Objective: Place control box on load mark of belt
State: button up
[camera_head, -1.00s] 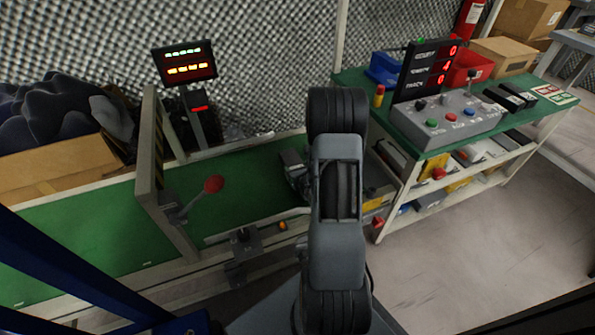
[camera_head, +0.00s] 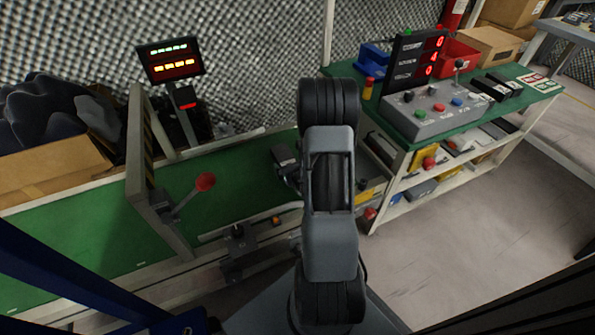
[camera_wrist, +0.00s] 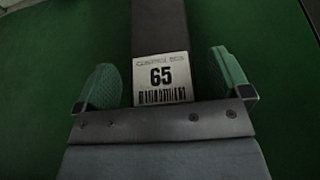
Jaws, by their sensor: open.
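In the wrist view the control box (camera_wrist: 160,35) is a long dark bar with a white label reading 65 and a barcode. It appears to lie on a green surface between my fingers. My gripper (camera_wrist: 165,82) is open, with a green pad on each side of the box and a gap on both sides. In the head view my arm hides most of the gripper; a dark shape (camera_head: 284,155) shows beside it over the right end of the green belt (camera_head: 85,235). I cannot tell whether this is box or gripper. No load mark can be made out.
A frame with a red-knobbed lever (camera_head: 205,182) stands across the belt. A lit display (camera_head: 170,60) is behind it. At right, a green-topped bench (camera_head: 465,120) carries a button panel (camera_head: 435,110), bins and small dark boxes. Open floor (camera_head: 460,230) lies in front of the bench.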

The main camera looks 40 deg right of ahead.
jog(key=p+v, duration=0.1)
jog(key=v, duration=0.1)
jog(key=p+v, duration=0.1)
jog(key=v, duration=0.2)
jog(key=p+v, duration=0.2)
jog(key=v, duration=0.1)
jog(key=shift+d+r, duration=0.1)
jog(key=shift+r, duration=0.25)
jog(key=p+v, duration=0.2)
jog(key=p, duration=0.2)
jog(key=shift+f, duration=0.15)
jog(key=shift+s+p, duration=0.4)
jog(key=shift+p, duration=0.3)
